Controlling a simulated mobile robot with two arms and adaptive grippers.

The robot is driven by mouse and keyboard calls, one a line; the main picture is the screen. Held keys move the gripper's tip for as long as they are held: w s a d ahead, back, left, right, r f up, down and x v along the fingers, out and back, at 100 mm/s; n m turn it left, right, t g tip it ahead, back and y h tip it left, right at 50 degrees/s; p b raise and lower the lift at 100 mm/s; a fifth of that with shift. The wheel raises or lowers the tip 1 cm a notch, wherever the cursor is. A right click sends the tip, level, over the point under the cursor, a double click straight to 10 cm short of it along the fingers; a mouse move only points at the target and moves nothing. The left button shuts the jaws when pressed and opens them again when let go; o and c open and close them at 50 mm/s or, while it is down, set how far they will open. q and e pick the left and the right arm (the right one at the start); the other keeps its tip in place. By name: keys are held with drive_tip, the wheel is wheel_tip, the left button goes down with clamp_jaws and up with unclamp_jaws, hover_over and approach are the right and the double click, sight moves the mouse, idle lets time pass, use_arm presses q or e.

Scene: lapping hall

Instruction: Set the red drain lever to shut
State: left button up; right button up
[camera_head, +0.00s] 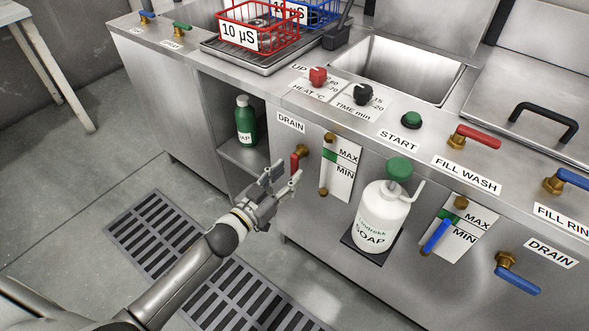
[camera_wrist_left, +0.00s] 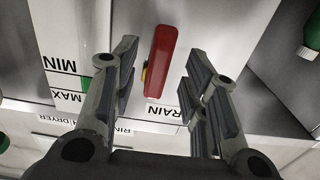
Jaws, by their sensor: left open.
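The red drain lever (camera_head: 295,162) sits on a brass valve on the front panel, under the left DRAIN label (camera_head: 291,122). Its handle hangs roughly straight down from the valve. My left gripper (camera_head: 284,179) is open and empty, just in front of the lever's lower part. In the left wrist view, which is upside down, the red lever (camera_wrist_left: 160,60) shows between the two spread fingers (camera_wrist_left: 158,75). I see no finger touching it. My right gripper is not in view.
A level gauge (camera_head: 338,172) is just right of the lever, with a white soap bottle (camera_head: 380,220) beyond it. A green bottle (camera_head: 246,122) stands in the open shelf to the left. A blue drain lever (camera_head: 517,281) is far right. Floor grating (camera_head: 165,240) lies below.

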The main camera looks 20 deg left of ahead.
sight(293, 170)
use_arm(q)
drive_tip(key=shift+x, duration=1.9)
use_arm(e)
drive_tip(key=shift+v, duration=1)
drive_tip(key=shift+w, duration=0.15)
use_arm(q)
clamp_jaws()
